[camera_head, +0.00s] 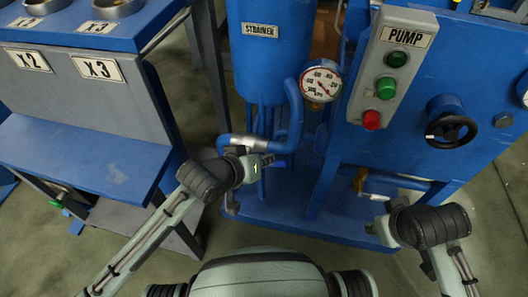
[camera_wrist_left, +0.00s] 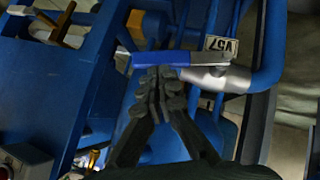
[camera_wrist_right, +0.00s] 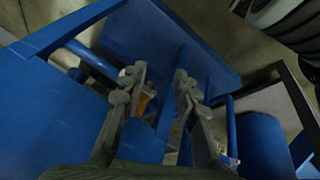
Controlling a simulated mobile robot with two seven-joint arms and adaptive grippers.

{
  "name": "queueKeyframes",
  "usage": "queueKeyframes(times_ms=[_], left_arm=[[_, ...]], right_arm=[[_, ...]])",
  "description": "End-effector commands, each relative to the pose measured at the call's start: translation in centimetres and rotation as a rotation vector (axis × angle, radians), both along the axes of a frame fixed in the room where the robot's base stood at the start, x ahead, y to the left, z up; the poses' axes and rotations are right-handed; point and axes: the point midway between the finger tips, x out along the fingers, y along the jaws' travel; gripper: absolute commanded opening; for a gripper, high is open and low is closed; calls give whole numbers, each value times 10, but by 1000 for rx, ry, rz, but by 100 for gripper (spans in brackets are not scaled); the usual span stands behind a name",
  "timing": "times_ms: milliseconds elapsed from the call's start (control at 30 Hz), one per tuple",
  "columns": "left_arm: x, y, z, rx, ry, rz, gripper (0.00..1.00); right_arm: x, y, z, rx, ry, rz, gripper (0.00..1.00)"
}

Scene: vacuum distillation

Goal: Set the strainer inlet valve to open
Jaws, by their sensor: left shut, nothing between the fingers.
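The blue strainer vessel (camera_head: 272,62) stands at the top centre of the head view, with a blue pipe (camera_head: 294,110) bending down beside it. In the left wrist view, a valve with a blue lever handle (camera_wrist_left: 180,58) sits by a silver pipe section (camera_wrist_left: 222,78) and a V57 tag (camera_wrist_left: 222,43). The lever lies nearly along the pipe's line in this view. My left gripper (camera_head: 266,160) is shut, its fingertips at the lever's lower edge; I cannot tell if they touch. My right gripper (camera_wrist_right: 158,74) is open and empty, low by the pump unit.
A pump panel (camera_head: 390,65) with green and red buttons stands to the right, with a black handwheel (camera_head: 451,126) beside it. A pressure gauge (camera_head: 321,82) sits near the strainer. A blue and grey cabinet (camera_head: 95,85) is on the left.

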Motion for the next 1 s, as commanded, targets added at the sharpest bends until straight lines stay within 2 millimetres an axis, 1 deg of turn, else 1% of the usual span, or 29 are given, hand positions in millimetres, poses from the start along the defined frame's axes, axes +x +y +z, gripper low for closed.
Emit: queueKeyframes(times_ms=[33, 200, 500, 700, 1000], left_arm=[[-1, -2, 2, -3, 1, -1, 0], [-2, -4, -2, -5, 1, -1, 0], [-2, -8, -7, -6, 0, -1, 0], [-3, -9, -11, -5, 1, -1, 0], [-3, -10, -13, -3, 1, -1, 0]], right_arm=[[-7, -5, -1, -9, 35, -13, 30], [3, -3, -21, 3, 40, -6, 30], [11, -2, -47, 17, 50, -1, 30], [14, -2, -57, 23, 53, 1, 30], [15, -2, -63, 25, 55, 1, 30]])
